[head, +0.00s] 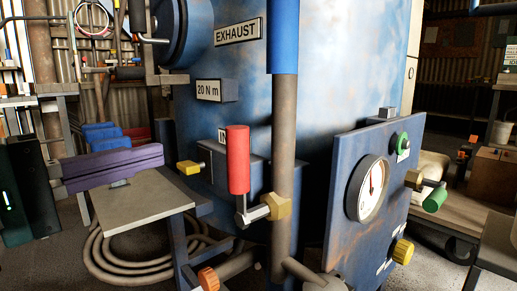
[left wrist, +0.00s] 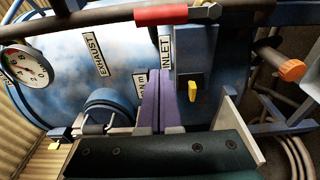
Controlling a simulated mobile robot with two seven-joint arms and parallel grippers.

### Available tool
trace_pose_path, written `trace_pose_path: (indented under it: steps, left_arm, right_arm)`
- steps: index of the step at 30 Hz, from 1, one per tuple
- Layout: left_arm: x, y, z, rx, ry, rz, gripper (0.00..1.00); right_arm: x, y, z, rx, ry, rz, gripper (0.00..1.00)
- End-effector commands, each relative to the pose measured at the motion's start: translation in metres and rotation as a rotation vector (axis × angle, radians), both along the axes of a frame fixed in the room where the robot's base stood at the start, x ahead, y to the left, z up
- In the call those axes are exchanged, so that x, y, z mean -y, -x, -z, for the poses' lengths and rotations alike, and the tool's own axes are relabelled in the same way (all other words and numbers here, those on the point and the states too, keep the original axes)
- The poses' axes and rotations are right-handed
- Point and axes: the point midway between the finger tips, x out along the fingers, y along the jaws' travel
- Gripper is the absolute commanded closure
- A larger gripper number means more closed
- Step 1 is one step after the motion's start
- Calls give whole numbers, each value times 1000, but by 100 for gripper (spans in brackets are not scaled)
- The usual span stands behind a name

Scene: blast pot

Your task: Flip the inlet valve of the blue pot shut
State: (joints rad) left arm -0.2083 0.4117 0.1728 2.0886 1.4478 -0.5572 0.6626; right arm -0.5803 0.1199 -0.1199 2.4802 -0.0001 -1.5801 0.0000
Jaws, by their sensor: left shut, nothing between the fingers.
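The inlet valve has a red handle (head: 238,160) that stands upright, alongside the vertical pipe (head: 284,140) in front of the blue pot (head: 340,60). A bent metal lever joins its lower end to a brass fitting (head: 280,206) on the pipe. In the left wrist view the red handle (left wrist: 175,14) lies along the pipe near the INLET label (left wrist: 165,51). My left gripper (head: 160,154), with purple fingers, is shut and empty, left of the handle and apart from it. The closed fingers also show in the left wrist view (left wrist: 158,80). My right gripper is not in view.
A flat grey plate (head: 135,205) lies just below my left fingers. A yellow knob (head: 187,167) sticks out between fingers and handle. A gauge panel (head: 400,160) stands right of the pipe. A coiled hose (head: 110,265) lies on the floor.

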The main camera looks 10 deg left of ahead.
Motion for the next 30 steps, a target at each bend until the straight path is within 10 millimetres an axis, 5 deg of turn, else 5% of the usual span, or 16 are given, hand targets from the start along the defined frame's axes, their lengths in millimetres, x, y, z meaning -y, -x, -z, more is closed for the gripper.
trace_pose_path:
  steps: [14,21,30]
  left_arm:
    - [44,-75,-1,3,3,2,100]
    - [62,-48,0,-1,3,2,100]
    - [68,-41,0,-1,0,0,100]
  right_arm:
    - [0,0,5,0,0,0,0]
    - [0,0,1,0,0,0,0]
    - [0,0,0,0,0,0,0]
